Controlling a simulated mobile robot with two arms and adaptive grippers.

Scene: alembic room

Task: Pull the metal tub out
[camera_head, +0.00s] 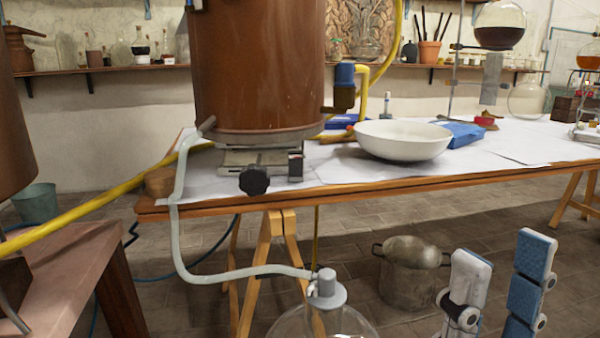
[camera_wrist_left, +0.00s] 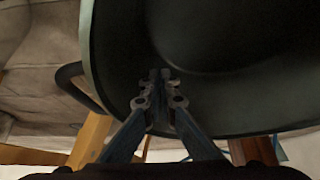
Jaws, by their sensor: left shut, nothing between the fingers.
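The metal tub (camera_head: 412,275), a grey pot with side handles, stands on the tiled floor under the long table in the head view. My right gripper (camera_head: 503,258) points up at the bottom right, its two blue-and-white fingers apart with nothing between them. It appears to the right of the tub. My left gripper is outside the head view. In the left wrist view my left gripper (camera_wrist_left: 161,77) is shut and empty, in front of a dark round vessel (camera_wrist_left: 230,55) with a pale rim and a looped handle at left. I cannot tell whether this is the tub, or whether the fingers touch it.
The long table (camera_head: 400,182) stands on wooden trestles (camera_head: 268,255) and carries a copper vessel (camera_head: 257,70) and a white bowl (camera_head: 402,140). A pale hose (camera_head: 180,240) hangs to a glass flask (camera_head: 325,318) at the bottom. A green bucket (camera_head: 36,203) stands at left.

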